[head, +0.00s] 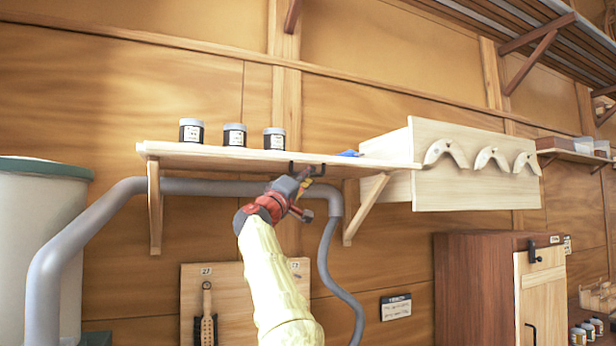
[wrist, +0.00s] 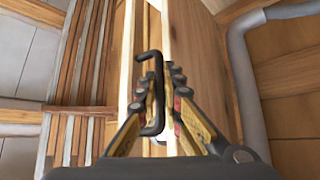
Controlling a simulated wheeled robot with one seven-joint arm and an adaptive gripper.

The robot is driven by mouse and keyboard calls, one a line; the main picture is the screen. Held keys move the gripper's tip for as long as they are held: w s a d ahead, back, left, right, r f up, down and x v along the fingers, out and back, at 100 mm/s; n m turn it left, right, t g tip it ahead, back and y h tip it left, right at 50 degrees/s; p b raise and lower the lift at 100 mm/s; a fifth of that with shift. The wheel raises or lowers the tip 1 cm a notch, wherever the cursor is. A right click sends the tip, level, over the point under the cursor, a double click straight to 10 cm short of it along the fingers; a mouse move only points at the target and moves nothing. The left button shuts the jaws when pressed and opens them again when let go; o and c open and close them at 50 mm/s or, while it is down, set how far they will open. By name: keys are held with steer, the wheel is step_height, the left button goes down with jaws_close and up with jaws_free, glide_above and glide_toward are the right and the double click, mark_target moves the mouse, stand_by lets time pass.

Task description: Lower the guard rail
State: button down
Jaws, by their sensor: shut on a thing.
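A pale wooden shelf (head: 225,156) is fixed to the wall, with a long pale strip along its front edge that looks like the guard rail. A black bar handle (head: 303,170) is on this front edge, right of its middle. My gripper (head: 301,181) reaches up to the handle from below. In the wrist view, the black handle (wrist: 156,95) stands between the fingers of my gripper (wrist: 162,92), which are shut on it. The fingers hide part of the handle. The pale rail edge (wrist: 127,60) runs upright in that view.
Several dark jars with pale labels, one of them a jar (head: 234,135), stand on the shelf beside a small blue item (head: 349,153). A grey pipe (head: 100,205) bends below the shelf. A pale box-like panel with hooks (head: 470,185) juts out at right. A brown cabinet (head: 480,285) stands lower right.

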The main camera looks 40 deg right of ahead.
steer(key=c, duration=1.9)
jaws_free()
steer(key=shift+w+f, duration=0.1)
steer(key=shift+f, duration=0.05)
steer(key=shift+v, duration=5.95)
